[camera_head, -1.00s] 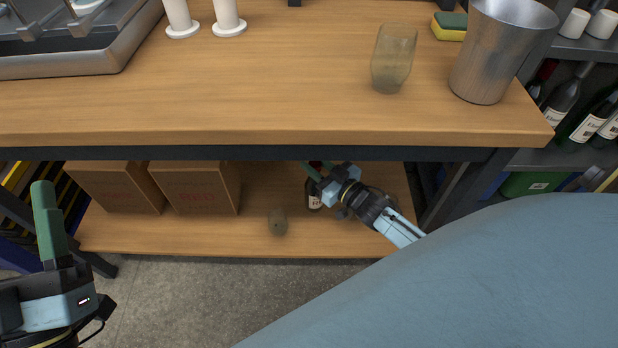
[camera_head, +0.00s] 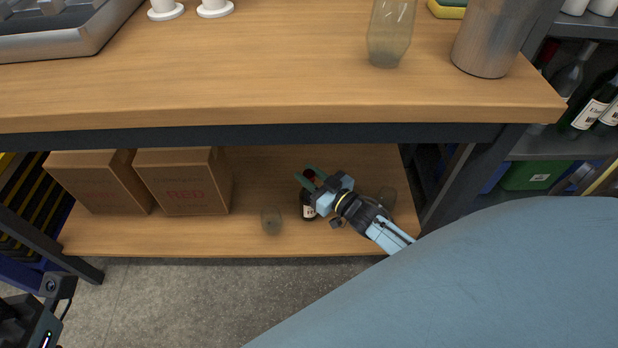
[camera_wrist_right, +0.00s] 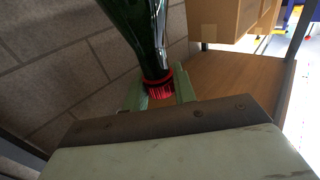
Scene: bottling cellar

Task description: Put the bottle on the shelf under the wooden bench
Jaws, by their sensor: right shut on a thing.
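The bottle (camera_head: 308,208) is dark with a pale label and stands about upright over the lower shelf (camera_head: 190,236) under the wooden bench (camera_head: 260,100). My right gripper (camera_head: 307,175) is shut on its neck. In the right wrist view the bottle (camera_wrist_right: 142,32) is green glass with a red neck band between the fingers (camera_wrist_right: 160,92). I cannot tell whether its base touches the shelf. Of my left arm only a dark part shows at the lower left corner; its fingertips are out of view.
A clear glass (camera_head: 271,220) stands left of the bottle on the shelf, and another (camera_head: 387,198) stands right, partly behind my right arm. Two cardboard boxes (camera_head: 182,182) fill the shelf's left part. A glass vessel (camera_head: 390,35) and metal bucket (camera_head: 490,40) stand on the bench top.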

